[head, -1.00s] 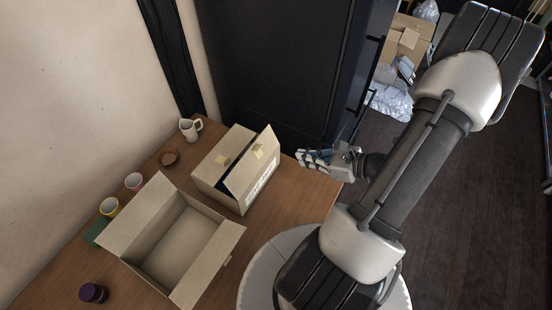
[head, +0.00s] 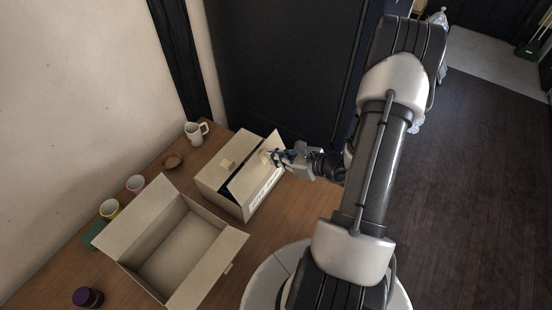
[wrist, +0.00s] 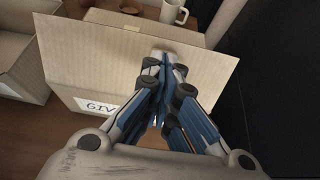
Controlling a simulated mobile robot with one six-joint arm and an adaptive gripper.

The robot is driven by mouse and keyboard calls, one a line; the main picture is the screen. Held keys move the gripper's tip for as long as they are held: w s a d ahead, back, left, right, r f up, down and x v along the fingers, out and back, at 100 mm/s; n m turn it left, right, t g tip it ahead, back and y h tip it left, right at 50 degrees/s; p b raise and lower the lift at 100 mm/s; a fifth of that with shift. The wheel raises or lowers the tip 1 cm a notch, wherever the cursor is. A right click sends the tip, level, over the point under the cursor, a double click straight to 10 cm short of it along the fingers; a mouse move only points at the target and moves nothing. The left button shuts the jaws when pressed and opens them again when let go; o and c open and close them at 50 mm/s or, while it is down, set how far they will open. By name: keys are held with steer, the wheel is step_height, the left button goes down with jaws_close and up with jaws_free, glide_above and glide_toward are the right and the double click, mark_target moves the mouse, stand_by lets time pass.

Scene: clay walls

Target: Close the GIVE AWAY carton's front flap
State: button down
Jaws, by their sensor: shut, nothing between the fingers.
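The GIVE AWAY carton (head: 225,179) stands on the wooden table, with its label partly readable in the wrist view (wrist: 97,104). Its front flap (head: 256,168) stands up at a slant along the front edge, leaving a dark gap between it and the rest of the top. The flap also spans the wrist view (wrist: 90,62). My gripper (head: 270,157) is shut and empty, with its fingertips at the flap's outer face, near its upper part. In the wrist view my fingertips (wrist: 163,62) overlap the flap; I cannot tell if they touch it.
An open empty carton (head: 180,250) stands to the left. A dark cabinet (head: 280,70) rises behind.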

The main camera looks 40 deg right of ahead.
mark_target(259, 151)
steer(key=shift+w, duration=0.15)
stand_by(0.3)
steer(key=shift+w+a+r+g+p, duration=0.1)
steer(key=shift+w+a+g+p, duration=0.1)
steer(key=shift+g+p, duration=0.15)
steer(key=shift+w+g, duration=0.15)
steer(key=shift+g, duration=0.1)
steer(key=p, duration=0.1)
steer(key=w+g+h+p, duration=0.1)
steer(key=w+a+g+p, duration=0.1)
steer(key=shift+w+r, duration=0.1)
steer(key=shift+r, duration=0.25)
steer(key=w+g+p, duration=0.1)
steer(key=p, duration=0.1)
steer(key=w+g+h+p, duration=0.1)
steer(key=g+p, duration=0.1)
steer(key=shift+a+f, duration=0.2)
steer(key=shift+a, duration=0.05)
steer(key=shift+w+a+f+g+h+p, duration=0.25)
steer(key=shift+w+f+g+p, duration=0.25)
steer(key=shift+w+f+p, duration=0.3)
steer(key=shift+w+a+f+g+h+p, duration=0.15)
steer(key=shift+w+a+f+g+p, duration=0.3)
steer(key=shift+w+f, duration=0.55)
steer(key=shift+d, duration=0.1)
